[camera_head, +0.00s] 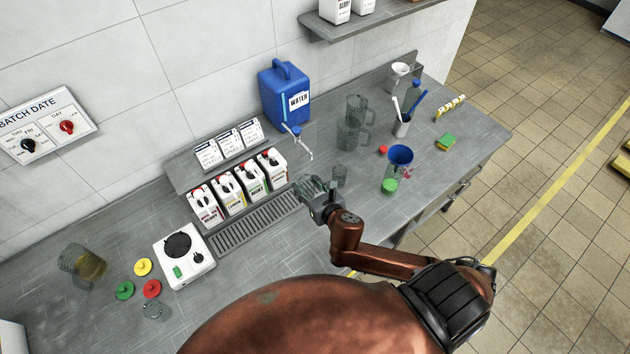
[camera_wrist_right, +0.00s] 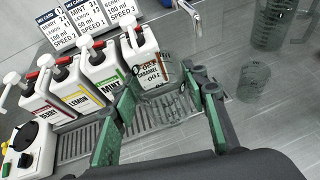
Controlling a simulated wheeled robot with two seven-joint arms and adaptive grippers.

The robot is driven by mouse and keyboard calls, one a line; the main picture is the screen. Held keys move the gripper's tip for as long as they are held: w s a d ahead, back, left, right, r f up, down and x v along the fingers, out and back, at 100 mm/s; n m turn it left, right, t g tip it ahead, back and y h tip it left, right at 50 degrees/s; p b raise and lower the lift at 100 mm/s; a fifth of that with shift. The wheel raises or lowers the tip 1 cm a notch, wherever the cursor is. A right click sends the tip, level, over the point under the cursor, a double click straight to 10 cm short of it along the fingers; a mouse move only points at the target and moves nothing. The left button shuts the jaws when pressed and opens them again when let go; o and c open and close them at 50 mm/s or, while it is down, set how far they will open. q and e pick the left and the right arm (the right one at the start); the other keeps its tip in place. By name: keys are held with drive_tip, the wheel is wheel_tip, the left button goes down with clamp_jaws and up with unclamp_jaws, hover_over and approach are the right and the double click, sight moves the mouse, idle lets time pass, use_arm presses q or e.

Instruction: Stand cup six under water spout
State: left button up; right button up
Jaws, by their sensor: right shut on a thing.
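My right gripper (camera_head: 316,192) is shut on a clear cup (camera_wrist_right: 170,98), which has dark printed markings. In the right wrist view the cup sits between the green finger pads and overlaps the right end of the drip grate; I cannot tell whether it touches the surface. Any number on it is not readable. The blue water container (camera_head: 285,97) stands at the back, with its thin white spout (camera_head: 301,141) pointing down to the right, behind the gripper. The cup appears in front of the spout, not clearly under it. My left gripper is not in view.
Another clear cup (camera_head: 339,174) stands just right of the gripper. Several syrup jugs (camera_head: 238,184) line the back of the drip grate (camera_head: 254,222).

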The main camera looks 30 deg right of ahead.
drive_tip(key=s+d+f+p, duration=0.2)
drive_tip(key=d, duration=0.2)
drive_tip(key=w+d+f, duration=0.1)
drive_tip(key=w+f, duration=0.3)
drive_tip(key=w+d+f, duration=0.2)
drive_tip(key=w+f, duration=0.2)
drive_tip(key=w+d+f+b, duration=0.1)
drive_tip(key=w+f, duration=0.3)
drive_tip(key=w, duration=0.1)
drive_tip(key=shift+d+f, duration=0.1)
drive_tip(key=shift+d, duration=0.1)
drive_tip(key=shift+f, duration=0.3)
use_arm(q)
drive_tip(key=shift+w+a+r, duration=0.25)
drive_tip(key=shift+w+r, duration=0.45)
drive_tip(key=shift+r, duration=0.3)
use_arm(e)
drive_tip(key=shift+f, duration=0.15)
